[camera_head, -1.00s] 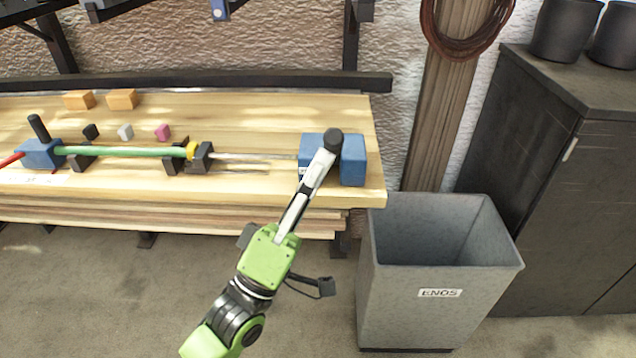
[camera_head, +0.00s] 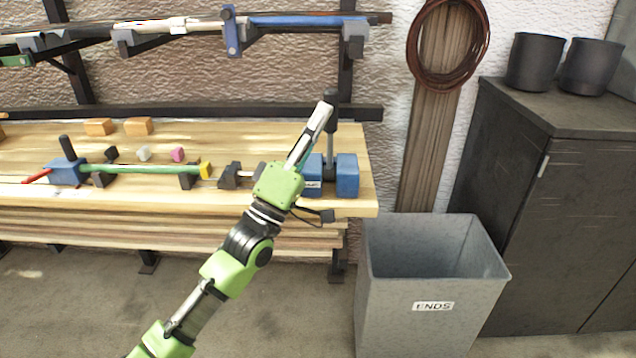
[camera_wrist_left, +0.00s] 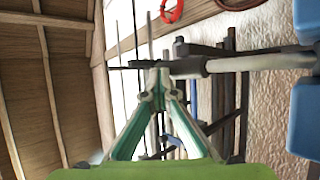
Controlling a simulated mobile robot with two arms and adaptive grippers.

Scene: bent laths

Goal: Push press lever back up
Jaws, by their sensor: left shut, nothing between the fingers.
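The press (camera_head: 346,176) is a pair of blue blocks at the right end of the wooden bench. Its grey lever (camera_head: 329,150) stands about upright between the blocks, with a black knob (camera_head: 331,97) on top. In the left wrist view the lever (camera_wrist_left: 260,62) comes in from the right, its dark end by my fingertips. My left gripper (camera_head: 322,108) is shut and empty, its tips close beside the lever's upper end. In the left wrist view the closed fingertips (camera_wrist_left: 157,85) appear against or just by the knob; contact is hard to tell. My right gripper is out of view.
A green lath (camera_head: 140,168) lies across black supports on the bench (camera_head: 30,140), left of my arm. A grey bin (camera_head: 435,285) marked ENDS stands right of the bench, beside a dark cabinet (camera_head: 520,170). A rack with laths (camera_head: 180,28) hangs above.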

